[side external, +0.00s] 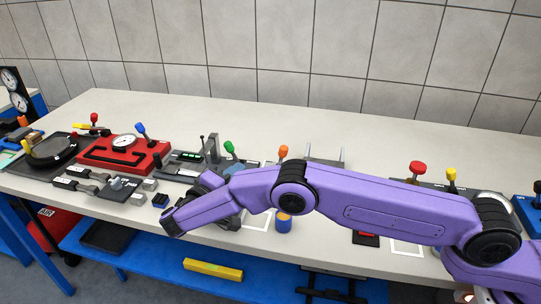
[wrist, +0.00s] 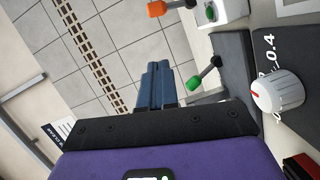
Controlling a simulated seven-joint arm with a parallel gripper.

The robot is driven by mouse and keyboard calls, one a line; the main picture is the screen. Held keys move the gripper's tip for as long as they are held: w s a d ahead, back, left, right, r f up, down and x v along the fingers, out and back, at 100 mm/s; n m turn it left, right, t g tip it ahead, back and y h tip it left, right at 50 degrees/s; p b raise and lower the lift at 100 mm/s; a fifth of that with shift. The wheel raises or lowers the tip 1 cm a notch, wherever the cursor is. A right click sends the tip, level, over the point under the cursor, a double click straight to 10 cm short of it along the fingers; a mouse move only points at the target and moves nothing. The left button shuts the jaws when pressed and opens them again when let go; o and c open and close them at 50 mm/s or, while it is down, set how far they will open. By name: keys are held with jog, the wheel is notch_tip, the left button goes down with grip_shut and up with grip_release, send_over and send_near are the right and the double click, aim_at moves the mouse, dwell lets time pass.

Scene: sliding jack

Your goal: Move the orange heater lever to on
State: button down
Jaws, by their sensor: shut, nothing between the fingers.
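The orange lever knob (side external: 283,152) stands upright behind my arm in the side view, and my arm hides its base. In the side view I cannot make out the fingers behind my purple arm. No on or off mark for this lever is readable.
A green lever (wrist: 194,82) stands just right of my fingers in the wrist view, near a white dial (wrist: 277,93). In the side view, a red unit with a gauge (side external: 123,141) and a blue-knobbed lever (side external: 140,127) stand left; a red knob (side external: 417,167) stands right.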

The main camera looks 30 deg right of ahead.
aim_at(282, 151)
jog(key=x, duration=0.9)
jog(key=shift+d, duration=0.15)
jog(key=shift+s+d+f, duration=0.1)
jog(key=shift+d, duration=0.45)
jog(key=shift+s+d+f, duration=0.1)
jog(key=shift+s+d, duration=0.05)
jog(key=shift+d, duration=0.45)
jog(key=shift+s+d+f, duration=0.1)
jog(key=shift+d, duration=0.3)
jog(key=shift+s+d+f, duration=0.1)
jog(key=shift+s+d, duration=0.05)
jog(key=shift+d, duration=0.25)
jog(key=shift+s+d+r+m, duration=0.1)
jog(key=shift+s+d+m, duration=0.2)
jog(key=shift+m, duration=0.2)
jog(key=shift+s+d, duration=0.4)
jog(key=shift+a, duration=0.1)
